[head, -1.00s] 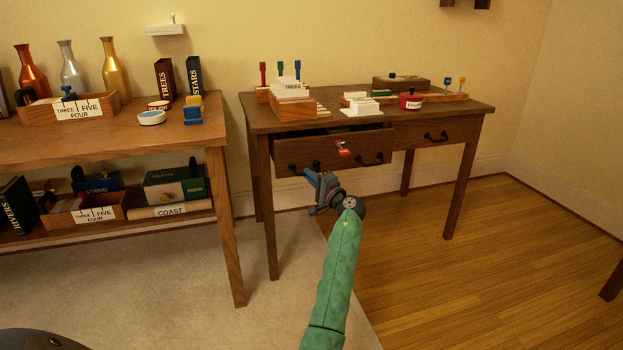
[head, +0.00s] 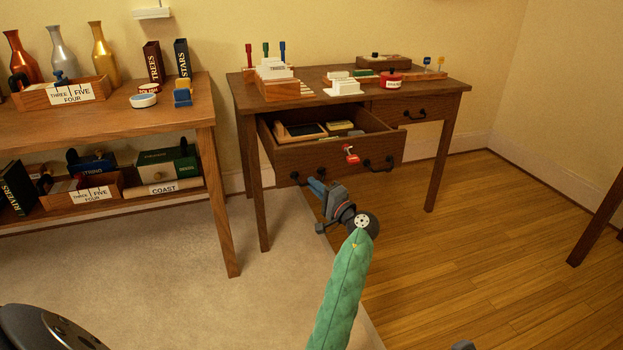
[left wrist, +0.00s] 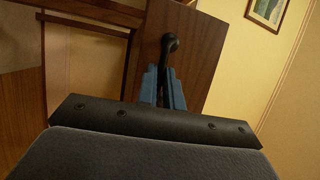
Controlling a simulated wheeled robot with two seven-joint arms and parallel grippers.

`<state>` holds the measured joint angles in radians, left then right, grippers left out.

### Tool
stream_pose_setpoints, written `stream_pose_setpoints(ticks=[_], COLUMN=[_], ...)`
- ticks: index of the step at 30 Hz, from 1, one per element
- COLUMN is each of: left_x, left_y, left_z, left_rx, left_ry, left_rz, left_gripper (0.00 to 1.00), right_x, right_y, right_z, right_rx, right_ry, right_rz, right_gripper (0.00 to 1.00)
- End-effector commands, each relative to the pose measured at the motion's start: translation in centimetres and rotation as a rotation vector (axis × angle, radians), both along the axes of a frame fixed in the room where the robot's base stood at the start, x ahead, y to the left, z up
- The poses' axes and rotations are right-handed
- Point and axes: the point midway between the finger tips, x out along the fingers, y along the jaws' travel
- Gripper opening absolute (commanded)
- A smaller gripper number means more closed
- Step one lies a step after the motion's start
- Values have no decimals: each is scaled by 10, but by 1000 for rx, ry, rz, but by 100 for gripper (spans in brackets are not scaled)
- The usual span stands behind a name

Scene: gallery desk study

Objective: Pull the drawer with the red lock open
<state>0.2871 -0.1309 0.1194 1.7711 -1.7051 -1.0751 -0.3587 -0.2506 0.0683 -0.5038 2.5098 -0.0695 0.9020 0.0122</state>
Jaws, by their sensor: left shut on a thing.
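The dark wood drawer (head: 330,155) with the red lock (head: 351,153) is pulled well out of the left side of the desk (head: 420,88), and its inside shows. It has two black handles, one at each side of the lock. My left gripper (head: 316,186) is shut on the left black handle (head: 298,178). In the left wrist view the blue fingers (left wrist: 163,88) close around this handle (left wrist: 170,44) against the drawer front (left wrist: 200,50).
Inside the drawer lie a wooden-framed tray (head: 300,132) and small boxes. The closed right drawer (head: 415,108) has one black handle. A shelf table (head: 150,120) with bottles and boxes stands at the left. The carpet (head: 190,250) and wood floor in front are clear.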

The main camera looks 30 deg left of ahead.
Motion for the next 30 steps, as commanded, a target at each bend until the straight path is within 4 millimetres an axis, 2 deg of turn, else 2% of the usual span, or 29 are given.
stream_pose_setpoints(ticks=[15,16,18,19,30], left_x=[-4,-4,-4,-4,-4], left_y=[-6,-6,-6,-6,-5], left_z=[-1,-1,-1,-1,-1], left_rx=[-1,-1,-1,-1,0], left_ry=[1,1,1,1,0], left_rz=[-1,-1,-1,-1,0], left_gripper=[0,14,28,30,30], right_x=[-1,-1,-1,-1,0], right_y=[0,0,0,0,-1], right_z=[-3,-3,-2,-2,1], right_rx=[2,3,3,2,3], right_ry=[13,13,10,9,-2], right_rz=[1,1,1,1,0], right_gripper=[55,55,55,55,55])
